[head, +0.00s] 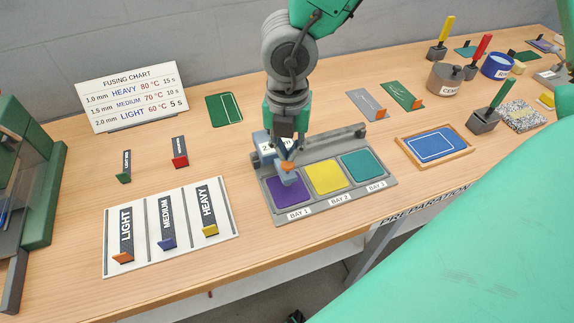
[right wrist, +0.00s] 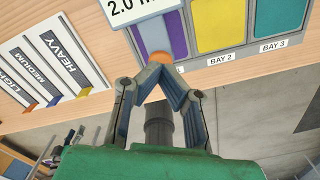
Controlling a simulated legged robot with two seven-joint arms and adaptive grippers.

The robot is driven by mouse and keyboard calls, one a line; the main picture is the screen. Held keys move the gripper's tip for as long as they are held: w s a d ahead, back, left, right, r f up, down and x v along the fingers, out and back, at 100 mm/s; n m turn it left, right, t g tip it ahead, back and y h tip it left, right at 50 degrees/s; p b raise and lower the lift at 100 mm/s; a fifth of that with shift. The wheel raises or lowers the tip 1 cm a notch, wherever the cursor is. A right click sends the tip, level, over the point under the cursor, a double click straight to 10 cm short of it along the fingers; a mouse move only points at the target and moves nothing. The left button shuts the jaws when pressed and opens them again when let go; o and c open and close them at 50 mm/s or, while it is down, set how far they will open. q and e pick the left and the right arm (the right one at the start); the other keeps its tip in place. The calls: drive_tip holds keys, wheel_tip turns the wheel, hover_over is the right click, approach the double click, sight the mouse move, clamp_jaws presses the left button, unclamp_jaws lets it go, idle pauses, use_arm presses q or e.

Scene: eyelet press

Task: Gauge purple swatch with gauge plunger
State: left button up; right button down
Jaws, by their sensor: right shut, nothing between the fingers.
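The purple swatch (head: 290,191) lies in bay 1, the left bay of a grey three-bay tray (head: 335,199). It also shows, partly covered, in the right wrist view (right wrist: 175,36). A gauge with a white display (head: 266,143) stands over it; the display in the right wrist view (right wrist: 140,8) reads 2.0 and is cut off by the frame. My right gripper (head: 287,163) is shut and empty. Its fingertips meet at the orange plunger knob (right wrist: 160,57), above the purple swatch; I cannot tell whether they press it. My left gripper is not in view.
A yellow swatch (head: 327,177) and a teal swatch (head: 362,166) fill bays 2 and 3. Left of the tray is a LIGHT, MEDIUM, HEAVY board (head: 187,240) with tabbed strips. The fusing chart (head: 139,96) stands behind. A blue framed pad (head: 432,145) lies to the right.

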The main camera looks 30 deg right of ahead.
sight(288, 163)
drive_tip(key=shift+f+b, duration=1.1)
drive_tip(key=shift+f, duration=0.55)
drive_tip(key=shift+r, duration=0.1)
wheel_tip(288, 163, up, 7)
drive_tip(key=p, duration=0.7)
idle(0.5)
